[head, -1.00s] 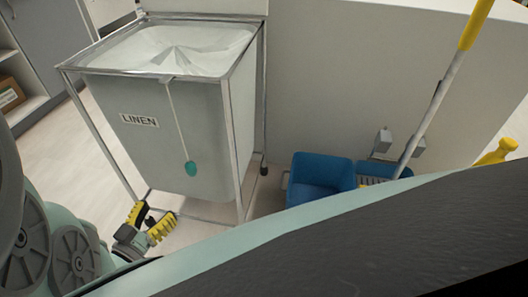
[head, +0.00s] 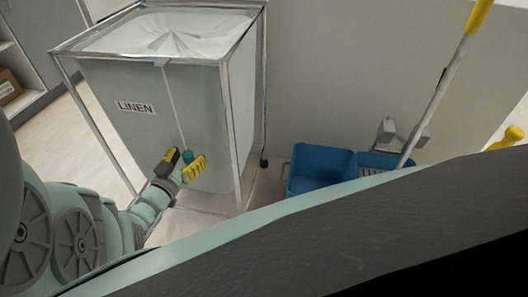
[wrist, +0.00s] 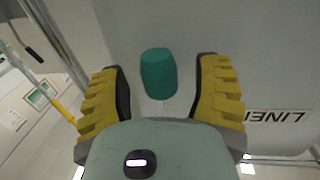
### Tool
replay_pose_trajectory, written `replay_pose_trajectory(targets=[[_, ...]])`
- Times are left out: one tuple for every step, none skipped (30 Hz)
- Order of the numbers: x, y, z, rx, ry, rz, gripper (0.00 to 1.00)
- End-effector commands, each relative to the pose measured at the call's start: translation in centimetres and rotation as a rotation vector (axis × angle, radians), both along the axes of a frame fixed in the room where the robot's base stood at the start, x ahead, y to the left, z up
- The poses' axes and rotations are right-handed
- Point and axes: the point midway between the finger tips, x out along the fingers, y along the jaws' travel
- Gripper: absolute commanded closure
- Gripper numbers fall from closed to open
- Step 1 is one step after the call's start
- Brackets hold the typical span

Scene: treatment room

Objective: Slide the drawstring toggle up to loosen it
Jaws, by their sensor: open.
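The teal drawstring toggle (head: 188,156) hangs on a pale cord (head: 172,108) down the front of the grey linen bag (head: 130,92). My gripper (head: 183,164) is open at the toggle, with its yellow padded fingers to either side in the head view. In the wrist view the toggle (wrist: 158,73) lies between the two open fingers (wrist: 160,90), near their tips, with a gap on each side. The toggle's lower part is close to the fingers in the head view. I cannot tell whether anything touches.
A metal frame (head: 236,130) holds the bag, with one post right of my gripper. A blue mop bucket (head: 318,170) and a mop with a yellow-topped handle (head: 440,95) stand to the right. A LINEN label (head: 134,107) is on the bag.

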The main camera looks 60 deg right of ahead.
Motion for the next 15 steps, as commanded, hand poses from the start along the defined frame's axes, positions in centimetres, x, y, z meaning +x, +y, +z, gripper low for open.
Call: replay_pose_trajectory(targets=[[-0.09,-0.42,-0.08,0.000,0.000,-0.005,0.37],[-0.07,-0.54,-0.07,0.000,0.000,-0.005,0.37],[-0.05,-0.66,-0.04,0.000,0.000,-0.005,0.37],[-0.04,-0.71,-0.03,0.001,0.000,-0.005,0.37],[-0.03,-0.75,-0.02,0.001,0.000,-0.005,0.37],[-0.02,-0.76,-0.01,0.001,0.000,-0.005,0.37],[-0.02,-0.76,0.00,0.001,0.000,-0.005,0.37],[-0.02,-0.76,0.01,0.001,0.000,-0.005,0.37],[-0.02,-0.76,0.01,0.001,0.000,-0.005,0.37],[-0.02,-0.74,0.01,0.001,0.000,-0.004,0.37],[-0.02,-0.74,0.01,0.001,0.000,-0.004,0.37],[-0.01,-0.74,0.01,0.001,0.000,-0.004,0.34],[-0.01,-0.74,0.01,0.001,0.000,-0.004,0.37],[-0.01,-0.73,0.01,0.001,0.000,-0.004,0.40],[0.00,-0.73,0.01,0.001,0.000,-0.004,0.45]])
